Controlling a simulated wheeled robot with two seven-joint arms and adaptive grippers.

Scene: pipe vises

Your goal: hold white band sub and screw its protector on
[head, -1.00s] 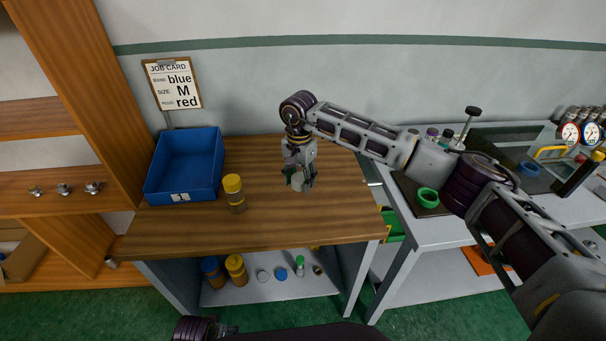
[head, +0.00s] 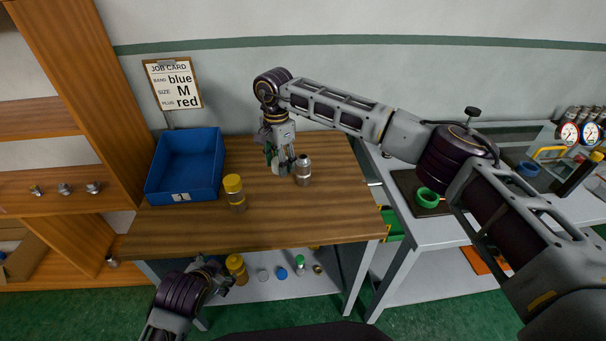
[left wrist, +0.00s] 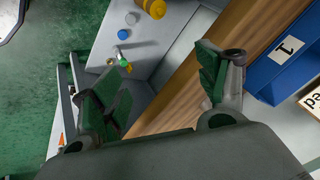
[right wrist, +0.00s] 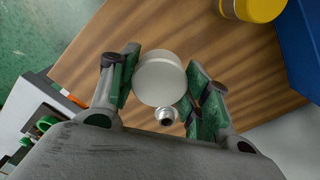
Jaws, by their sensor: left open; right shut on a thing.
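A silver sub (head: 303,172) with a narrower top stands upright on the wooden table in the head view. Its top end also shows in the right wrist view (right wrist: 166,116). Whether it has a white band is too small to tell. My right gripper (head: 281,170) is just left of the sub, above the table. It is shut on a round white cap, which looks like the protector (right wrist: 160,79), seen between the fingers in the right wrist view. My left gripper (head: 218,277) is low in front of the table edge. Its fingers are apart and empty in the left wrist view (left wrist: 165,88).
A yellow-capped sub (head: 235,192) stands left of the silver one, near a blue bin (head: 185,165). Several caps and another yellow-capped piece (head: 237,268) are on the shelf below. A green ring (head: 427,197) lies on the right bench. The table's right part is clear.

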